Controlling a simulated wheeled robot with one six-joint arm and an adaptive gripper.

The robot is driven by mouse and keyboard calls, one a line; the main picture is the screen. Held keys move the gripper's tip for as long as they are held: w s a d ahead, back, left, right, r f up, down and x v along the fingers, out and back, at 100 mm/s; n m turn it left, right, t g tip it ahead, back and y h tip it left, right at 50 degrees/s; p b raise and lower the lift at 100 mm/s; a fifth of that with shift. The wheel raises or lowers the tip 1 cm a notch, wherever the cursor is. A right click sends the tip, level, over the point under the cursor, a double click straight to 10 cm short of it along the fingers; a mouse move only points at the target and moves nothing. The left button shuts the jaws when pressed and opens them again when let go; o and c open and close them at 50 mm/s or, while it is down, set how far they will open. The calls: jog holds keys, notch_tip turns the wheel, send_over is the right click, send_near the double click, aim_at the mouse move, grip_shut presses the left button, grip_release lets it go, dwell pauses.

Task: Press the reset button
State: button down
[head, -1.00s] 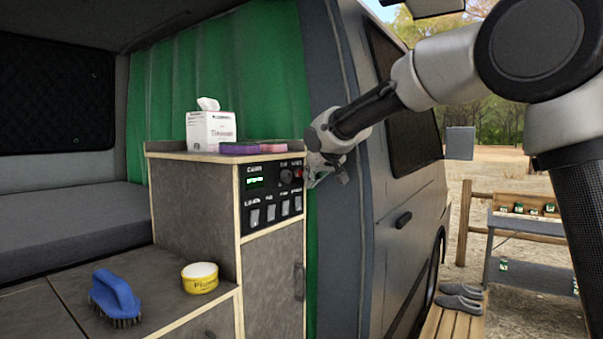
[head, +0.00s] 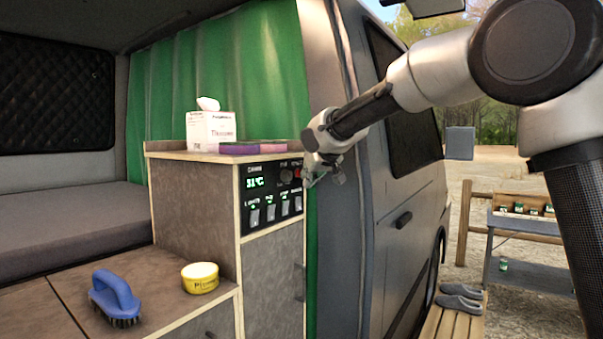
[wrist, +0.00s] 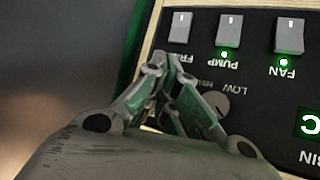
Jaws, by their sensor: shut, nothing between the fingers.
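The black control panel (head: 266,212) is set in the front of the wooden-edged cabinet. Its display (head: 255,183) shows a green reading that looks like 31°C. A small red button (head: 297,173) sits near the panel's upper right corner, beside a dark knob (head: 286,176); its label is too small to read. My gripper (head: 309,183) is shut and empty, right beside the red button. I cannot tell whether they touch. In the wrist view the panel is upside down, and my shut fingers (wrist: 172,62) hide the red button. The knob (wrist: 215,103) shows behind them.
Switches labelled FAN (wrist: 289,37), PUMP (wrist: 229,30) and one partly hidden line the panel; FAN and PUMP have lit green lamps. A blue brush (head: 113,295) and yellow tin (head: 200,278) lie lower left.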

jog(key=shift+s+d, duration=0.5)
jog(key=shift+d, duration=0.2)
jog(key=shift+s+d, duration=0.45)
jog(key=shift+d, duration=0.25)
jog(key=shift+s+d, duration=0.45)
jog(key=shift+d, duration=0.25)
jog(key=shift+s+d, duration=0.45)
jog(key=shift+d, duration=0.25)
jog(key=s+d+f+g+h, duration=0.1)
jog(key=s+d+f+g, duration=0.15)
jog(key=s+f, duration=0.35)
jog(key=s+d+f+m+g+h, duration=0.1)
jog(key=s+d+f, duration=0.1)
jog(key=s+d, duration=0.7)
jog(key=s+d+f+m+g+h, duration=0.1)
jog(key=s+d+f+m, duration=0.1)
jog(key=s+d, duration=0.8)
jog(key=s+d+f+m+g+h, duration=0.1)
jog(key=s+d+f, duration=0.3)
jog(key=s+d, duration=0.5)
jog(key=s+m, duration=0.1)
jog(key=s, duration=0.4)
jog(key=shift+s+d+h, duration=0.25)
jog(key=shift+d+h, duration=0.05)
jog(key=shift+d, duration=0.05)
